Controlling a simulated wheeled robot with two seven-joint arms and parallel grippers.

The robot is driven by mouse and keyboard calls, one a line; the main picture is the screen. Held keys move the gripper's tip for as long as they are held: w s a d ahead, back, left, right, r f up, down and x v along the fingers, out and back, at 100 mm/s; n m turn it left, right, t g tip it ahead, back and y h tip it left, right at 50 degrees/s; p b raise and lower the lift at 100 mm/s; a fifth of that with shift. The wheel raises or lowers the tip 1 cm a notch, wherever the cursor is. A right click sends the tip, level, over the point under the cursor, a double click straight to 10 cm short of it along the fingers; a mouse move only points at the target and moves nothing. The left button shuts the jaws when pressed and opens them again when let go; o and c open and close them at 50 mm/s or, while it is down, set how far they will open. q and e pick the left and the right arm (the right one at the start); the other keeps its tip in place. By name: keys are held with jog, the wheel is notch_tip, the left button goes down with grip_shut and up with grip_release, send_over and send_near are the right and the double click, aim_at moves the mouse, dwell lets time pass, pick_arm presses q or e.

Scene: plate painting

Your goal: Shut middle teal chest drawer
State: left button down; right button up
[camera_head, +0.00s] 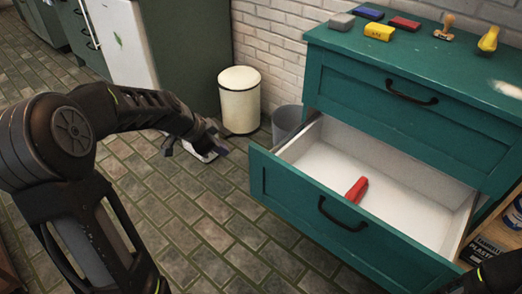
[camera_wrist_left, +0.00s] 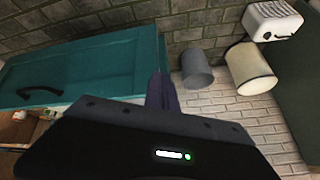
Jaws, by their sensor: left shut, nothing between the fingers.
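The teal chest (camera_head: 400,65) stands at the right in the head view. Its drawer below the top one, the middle drawer (camera_head: 310,205), is pulled well out, with a dark curved handle (camera_head: 342,215) on its front. A red object (camera_head: 356,189) lies inside on the white bottom. My left gripper (camera_head: 216,150) is shut and empty, left of the drawer front and apart from it. In the left wrist view the shut fingers (camera_wrist_left: 161,92) show near the end of a teal front (camera_wrist_left: 105,65) with a dark handle (camera_wrist_left: 40,93). My right gripper is not seen.
The top drawer (camera_head: 390,100) is shut. Coloured blocks (camera_head: 379,32) and a wooden stamp (camera_head: 445,27) sit on the chest top. A cream bin (camera_head: 240,100) and grey bucket (camera_head: 287,122) stand by the brick wall. Tiled floor (camera_head: 210,220) lies clear left of the drawer.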

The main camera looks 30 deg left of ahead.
pick_arm(q)
jog(key=s+d+r+m+g+h, duration=0.1)
jog(key=s+d+r+m+h, duration=0.2)
jog(key=m, duration=0.9)
notch_tip(320, 180, up, 2)
jog(key=shift+s+d+r+g+h, duration=0.1)
jog(key=shift+s+d+g+h, duration=0.25)
jog(key=shift+d, duration=0.5)
jog(key=shift+w, duration=0.1)
jog(key=b, duration=0.1)
send_near(272, 166)
jog(key=x, duration=0.4)
jog(key=shift+d+f, duration=0.15)
jog(key=shift+f, duration=0.2)
jog(key=shift+w, duration=0.15)
